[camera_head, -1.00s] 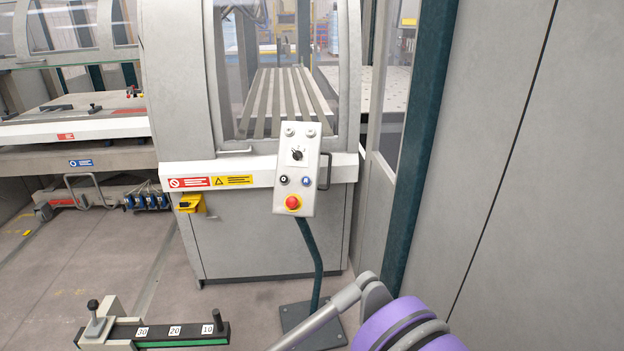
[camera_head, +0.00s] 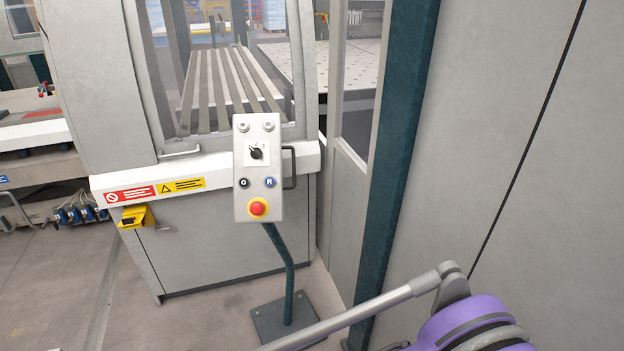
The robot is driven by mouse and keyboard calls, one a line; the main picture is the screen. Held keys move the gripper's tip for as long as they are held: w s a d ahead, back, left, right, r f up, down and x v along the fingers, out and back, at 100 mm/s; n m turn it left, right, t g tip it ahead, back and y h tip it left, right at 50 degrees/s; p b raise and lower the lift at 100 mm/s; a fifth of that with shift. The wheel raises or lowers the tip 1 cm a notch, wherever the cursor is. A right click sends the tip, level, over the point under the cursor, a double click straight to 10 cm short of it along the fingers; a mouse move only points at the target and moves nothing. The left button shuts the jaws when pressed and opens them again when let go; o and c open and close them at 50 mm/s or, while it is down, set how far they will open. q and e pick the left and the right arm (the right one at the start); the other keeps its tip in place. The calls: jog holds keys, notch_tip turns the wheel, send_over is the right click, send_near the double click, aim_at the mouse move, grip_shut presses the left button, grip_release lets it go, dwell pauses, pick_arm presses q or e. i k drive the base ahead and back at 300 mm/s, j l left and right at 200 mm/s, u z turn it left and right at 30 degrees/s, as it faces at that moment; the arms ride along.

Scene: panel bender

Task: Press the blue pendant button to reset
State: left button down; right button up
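The pendant (camera_head: 258,188) is a light grey control box on a bent dark green post, in front of the machine. The blue button (camera_head: 270,182), marked with a white letter, sits on the right of its face. A black button (camera_head: 243,183) is to its left, a red emergency stop (camera_head: 258,208) with a yellow ring is below, and a black rotary selector (camera_head: 257,153) is above. Part of my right arm, purple and grey, shows at the lower right, apart from the pendant. Neither of my grippers is in view.
The pendant post stands on a dark base plate (camera_head: 285,318) on the floor. A black handle (camera_head: 290,168) is on the pendant's right. A yellow foot-pedal-like box (camera_head: 136,217) hangs on the machine. A dark green column (camera_head: 400,150) and grey wall panel (camera_head: 500,120) bound the right side.

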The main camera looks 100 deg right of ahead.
aim_at(269, 181)
jog(key=l+z, duration=0.25)
jog(key=z, duration=0.2)
jog(key=l+z, duration=0.25)
jog(key=z, duration=0.15)
jog(key=l+z, duration=0.25)
jog(key=z, duration=0.2)
jog(key=l+z, duration=0.15)
jog(key=z, duration=0.25)
jog(key=l+z, duration=0.15)
jog(key=z, duration=0.25)
jog(key=l+z, duration=0.1)
jog(key=z, duration=0.3)
jog(key=i+l+z, duration=0.1)
jog(key=z, duration=0.3)
jog(key=i+l+z, duration=0.1)
jog(key=z, duration=0.3)
